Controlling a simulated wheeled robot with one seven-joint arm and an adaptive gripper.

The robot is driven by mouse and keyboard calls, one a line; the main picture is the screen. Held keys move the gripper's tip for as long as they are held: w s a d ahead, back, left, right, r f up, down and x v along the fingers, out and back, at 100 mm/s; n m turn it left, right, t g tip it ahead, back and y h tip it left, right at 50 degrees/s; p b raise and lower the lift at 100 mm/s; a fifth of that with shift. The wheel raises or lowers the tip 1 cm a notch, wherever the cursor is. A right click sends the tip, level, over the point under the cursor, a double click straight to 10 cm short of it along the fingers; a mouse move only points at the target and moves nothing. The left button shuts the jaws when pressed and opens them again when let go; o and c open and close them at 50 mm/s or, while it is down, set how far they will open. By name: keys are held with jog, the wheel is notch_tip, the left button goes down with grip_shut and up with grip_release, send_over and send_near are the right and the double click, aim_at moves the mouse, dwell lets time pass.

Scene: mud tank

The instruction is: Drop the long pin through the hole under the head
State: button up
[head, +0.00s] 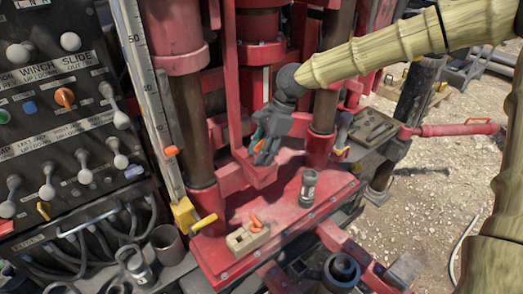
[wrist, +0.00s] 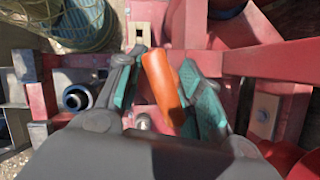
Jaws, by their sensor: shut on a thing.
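My gripper (head: 262,152) is low in front of the red rig column, just above a red bracket (head: 258,174), in the head view. In the wrist view its teal-padded fingers (wrist: 166,78) are shut on an orange pin (wrist: 163,86), which sits tilted between them. The drill head (head: 262,25) seems to be the red block above, on the column. I cannot make out the hole under it; the arm and the red frame cover that area.
A lever panel (head: 65,120) and a ruled post (head: 150,95) are at left. Red uprights (head: 335,60) flank the gripper closely.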

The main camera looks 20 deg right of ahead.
jog(key=shift+s+f, duration=0.25)
jog(key=shift+f, duration=0.25)
jog(key=shift+o, duration=0.6)
jog(key=shift+s+d+f, duration=0.1)
jog(key=shift+s+f, duration=0.35)
jog(key=shift+f, duration=0.3)
jog(key=o, duration=1.2)
jog(key=shift+w+a+f, duration=0.1)
jog(key=shift+w+a, duration=0.1)
jog(key=shift+c, duration=0.2)
jog(key=shift+o, duration=0.4)
jog(key=shift+w+a+f, duration=0.1)
jog(key=shift+w+a, duration=0.05)
jog(key=shift+w, duration=0.25)
jog(key=shift+d+r, duration=0.25)
jog(key=shift+d, duration=0.25)
jog(key=shift+a, duration=0.1)
